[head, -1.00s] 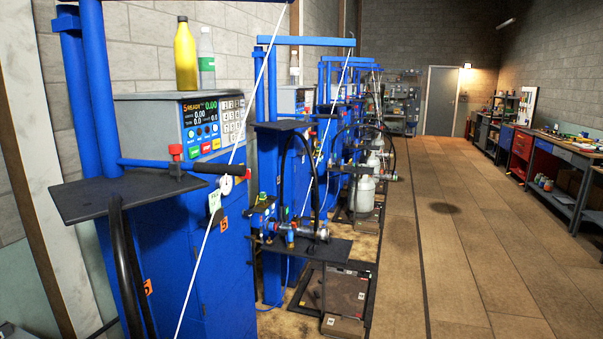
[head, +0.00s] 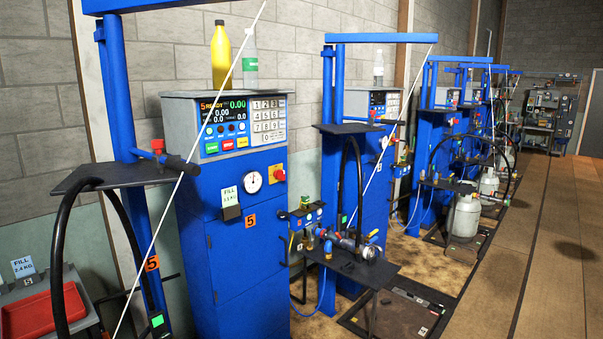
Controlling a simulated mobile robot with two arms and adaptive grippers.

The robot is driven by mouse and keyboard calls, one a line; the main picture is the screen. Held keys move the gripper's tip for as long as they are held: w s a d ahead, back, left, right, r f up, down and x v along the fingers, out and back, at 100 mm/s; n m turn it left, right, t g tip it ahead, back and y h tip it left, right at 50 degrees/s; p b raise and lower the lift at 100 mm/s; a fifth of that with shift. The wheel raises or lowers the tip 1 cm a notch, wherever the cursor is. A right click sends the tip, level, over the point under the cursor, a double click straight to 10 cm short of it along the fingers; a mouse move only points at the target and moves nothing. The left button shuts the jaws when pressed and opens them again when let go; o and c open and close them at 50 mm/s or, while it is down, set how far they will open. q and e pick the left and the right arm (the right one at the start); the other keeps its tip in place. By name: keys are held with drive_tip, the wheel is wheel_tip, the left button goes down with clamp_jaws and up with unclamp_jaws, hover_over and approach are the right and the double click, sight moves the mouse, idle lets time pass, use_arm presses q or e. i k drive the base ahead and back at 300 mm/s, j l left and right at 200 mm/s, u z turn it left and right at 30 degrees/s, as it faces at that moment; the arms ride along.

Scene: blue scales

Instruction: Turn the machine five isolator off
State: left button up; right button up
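Machine five is a blue cabinet (head: 232,270) with an orange "5" label (head: 250,221). Its screen (head: 223,109) is lit and shows "5 READY" and 0.00. A red rotary knob on a yellow plate, which looks like the isolator (head: 278,173), is on the upper right of the cabinet front. It sits right of the round white gauge (head: 251,181). Its exact turn position is too small to tell. Neither of my grippers is in view.
A yellow bottle (head: 221,58) and a clear bottle (head: 250,62) stand on the cabinet. A dark shelf (head: 125,174) with a black hose is at the left, above a red tray (head: 45,313). More blue machines line the wall. Floor (head: 560,270) is clear at the right.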

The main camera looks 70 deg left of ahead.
sight(280, 175)
drive_tip(key=i+j+u, duration=0.15)
drive_tip(key=i+u, duration=0.35)
drive_tip(key=i+l+u, duration=0.1)
drive_tip(key=i+u, duration=0.35)
drive_tip(key=i+l+u, duration=0.3)
drive_tip(key=i+u, duration=0.2)
drive_tip(key=i, duration=0.1)
